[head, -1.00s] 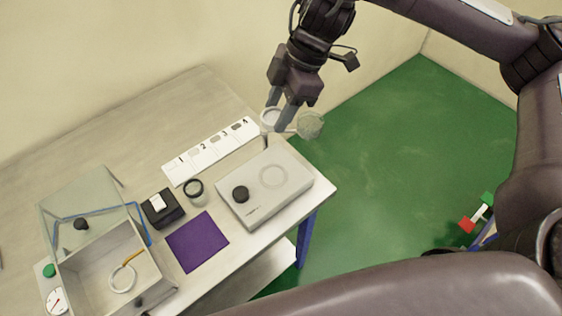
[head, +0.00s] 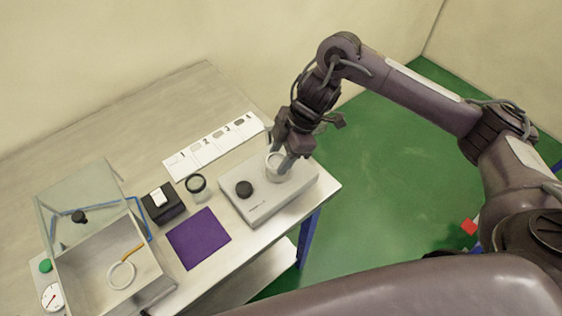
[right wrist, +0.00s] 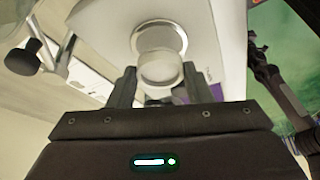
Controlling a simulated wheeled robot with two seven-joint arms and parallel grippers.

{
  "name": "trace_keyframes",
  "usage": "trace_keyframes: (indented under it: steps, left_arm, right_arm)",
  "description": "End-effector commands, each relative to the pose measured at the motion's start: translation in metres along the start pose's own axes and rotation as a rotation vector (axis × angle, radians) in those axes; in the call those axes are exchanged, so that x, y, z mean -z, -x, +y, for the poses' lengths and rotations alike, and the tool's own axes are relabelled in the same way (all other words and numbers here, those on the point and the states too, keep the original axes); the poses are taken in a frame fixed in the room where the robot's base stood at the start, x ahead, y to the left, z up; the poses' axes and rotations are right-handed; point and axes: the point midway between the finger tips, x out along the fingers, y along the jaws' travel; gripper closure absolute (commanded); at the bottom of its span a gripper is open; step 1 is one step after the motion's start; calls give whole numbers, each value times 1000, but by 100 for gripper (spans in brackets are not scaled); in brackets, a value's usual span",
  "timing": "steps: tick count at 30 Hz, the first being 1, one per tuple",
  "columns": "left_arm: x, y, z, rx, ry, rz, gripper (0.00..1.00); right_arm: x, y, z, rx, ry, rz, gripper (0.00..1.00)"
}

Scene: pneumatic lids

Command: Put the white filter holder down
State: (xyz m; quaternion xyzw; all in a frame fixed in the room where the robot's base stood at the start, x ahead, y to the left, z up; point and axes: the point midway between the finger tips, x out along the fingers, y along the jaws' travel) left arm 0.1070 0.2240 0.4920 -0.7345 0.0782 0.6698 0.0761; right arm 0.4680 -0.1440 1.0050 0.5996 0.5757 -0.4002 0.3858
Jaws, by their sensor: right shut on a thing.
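The white filter holder (head: 274,161) is a small round white cup at my right gripper (head: 284,167), over the right part of the grey box-shaped device (head: 252,210). In the right wrist view the holder (right wrist: 160,69) sits between the two dark fingers of the gripper (right wrist: 160,88), which is shut on it. A pale ring mark (right wrist: 160,36) on the device's top shows just past the holder. I cannot tell whether the holder touches the device. The device has a black knob (head: 243,189). My left gripper is not in view.
A numbered white strip (head: 212,147) lies behind the device. Left of the device are a purple mat (head: 198,238), a dark-rimmed jar (head: 197,187), a black block (head: 162,203) and an open box with a clear lid (head: 80,285). The table's back left is bare.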

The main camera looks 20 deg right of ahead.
Motion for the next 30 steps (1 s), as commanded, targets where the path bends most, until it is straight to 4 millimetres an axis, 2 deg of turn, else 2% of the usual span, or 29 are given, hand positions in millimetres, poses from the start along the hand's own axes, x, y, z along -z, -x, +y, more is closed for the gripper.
trace_keyframes:
  steps: [1, 5, 18, 19, 22, 26, 30]
  left_arm:
    - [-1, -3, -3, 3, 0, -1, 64]
    - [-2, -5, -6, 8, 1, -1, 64]
    - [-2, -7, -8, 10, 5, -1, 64]
    - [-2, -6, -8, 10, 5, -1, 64]
    - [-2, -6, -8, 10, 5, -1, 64]
    - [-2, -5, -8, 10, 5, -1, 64]
    - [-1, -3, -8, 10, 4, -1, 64]
  right_arm:
    - [-4, -11, -2, 6, -5, 1, 76]
    - [-10, -25, -1, 4, -3, 1, 76]
    - [-13, -31, 0, 2, -2, -1, 76]
    - [-12, -30, 0, 2, -1, -1, 51]
    - [-12, -30, 0, 2, -1, -1, 38]
    - [-11, -27, 0, 1, 0, -1, 36]
    - [-11, -10, 1, -4, 2, -2, 33]
